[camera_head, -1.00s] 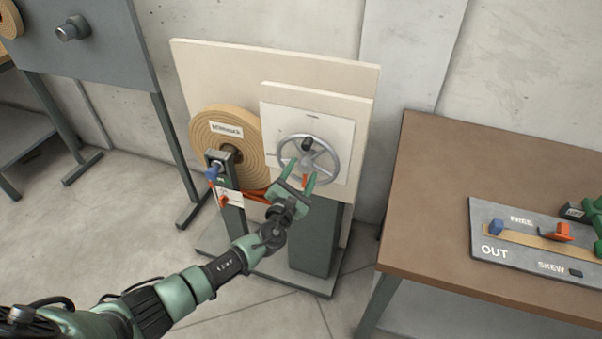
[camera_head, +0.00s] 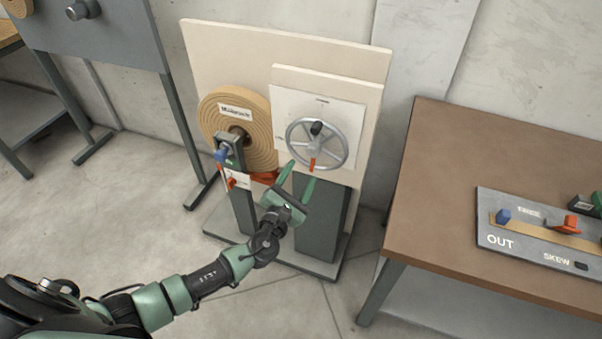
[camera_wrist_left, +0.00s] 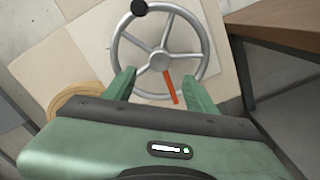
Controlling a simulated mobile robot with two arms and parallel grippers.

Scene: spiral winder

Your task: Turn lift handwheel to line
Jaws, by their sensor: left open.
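The lift handwheel (camera_head: 343,145) is a grey spoked wheel with a black knob (camera_head: 317,128) and a red pointer (camera_head: 312,165), mounted on a white plate (camera_head: 357,112) with small marks near its edges. In the left wrist view the wheel (camera_wrist_left: 206,58) is ahead, its black knob (camera_wrist_left: 139,7) at the upper left and its red pointer (camera_wrist_left: 171,86) slanting down. My left gripper (camera_head: 297,174) is open and empty, just below and in front of the wheel's lower rim. Its fingers (camera_wrist_left: 162,88) look apart from the rim, though the exact gap is unclear. My right gripper is not in view.
A tan coil (camera_head: 266,130) with a label and a post with a blue knob (camera_head: 221,155) stand left of the wheel. A brown table (camera_head: 440,190) at the right carries a grey panel (camera_head: 487,207) with blue and red parts. Open floor lies in front.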

